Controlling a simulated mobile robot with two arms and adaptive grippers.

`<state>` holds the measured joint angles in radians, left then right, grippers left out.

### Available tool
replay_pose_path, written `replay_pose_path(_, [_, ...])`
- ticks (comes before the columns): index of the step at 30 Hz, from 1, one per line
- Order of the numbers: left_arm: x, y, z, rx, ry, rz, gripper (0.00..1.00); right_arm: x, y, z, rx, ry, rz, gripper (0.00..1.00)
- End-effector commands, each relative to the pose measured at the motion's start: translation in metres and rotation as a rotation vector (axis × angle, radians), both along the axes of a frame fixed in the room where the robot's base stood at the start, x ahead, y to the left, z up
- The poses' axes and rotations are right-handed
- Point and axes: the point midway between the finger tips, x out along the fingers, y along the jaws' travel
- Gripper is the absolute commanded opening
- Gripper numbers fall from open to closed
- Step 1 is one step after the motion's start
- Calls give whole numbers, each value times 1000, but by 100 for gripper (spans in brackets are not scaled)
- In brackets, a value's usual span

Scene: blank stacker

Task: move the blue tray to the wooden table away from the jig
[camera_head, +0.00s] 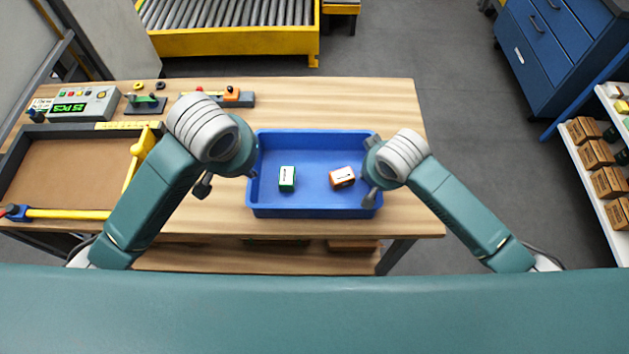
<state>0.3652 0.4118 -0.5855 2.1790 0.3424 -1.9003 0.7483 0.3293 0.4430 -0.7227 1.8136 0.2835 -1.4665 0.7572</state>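The blue tray (315,212) lies flat on the wooden table (400,215), on its right part. A green-and-white box (287,178) and an orange-and-white box (342,178) lie in it. The jig (65,180), a dark frame with a brown board and yellow bars, is at the left of the table, apart from the tray. My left gripper (226,181) is beside the tray's left wall, with one finger spread out to the left; it looks open and empty. My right gripper (369,176) is at the tray's right wall; its fingers partly overlap the rim, and its grip is unclear.
A control box with a green display (70,107) and small fixtures (225,97) stand along the table's back left. A yellow roller conveyor (235,43) is behind. A blue drawer cabinet (545,50) and a shelf of cartons (605,165) stand right. Floor between is clear.

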Motion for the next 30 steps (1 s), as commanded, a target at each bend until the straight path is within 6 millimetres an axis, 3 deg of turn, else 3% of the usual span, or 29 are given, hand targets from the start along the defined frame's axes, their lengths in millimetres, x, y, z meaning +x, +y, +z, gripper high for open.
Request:
replay_pose_path(7, [-5,0,12,0,0,1,26,-4,1,8,2,0,1,26])
replay_pose_path(21, [-5,0,12,0,0,1,26,-38,1,92,2,-2,2,26])
replay_pose_path(30, [-5,0,12,0,0,0,26,-46,0,111,0,0,-1,26])
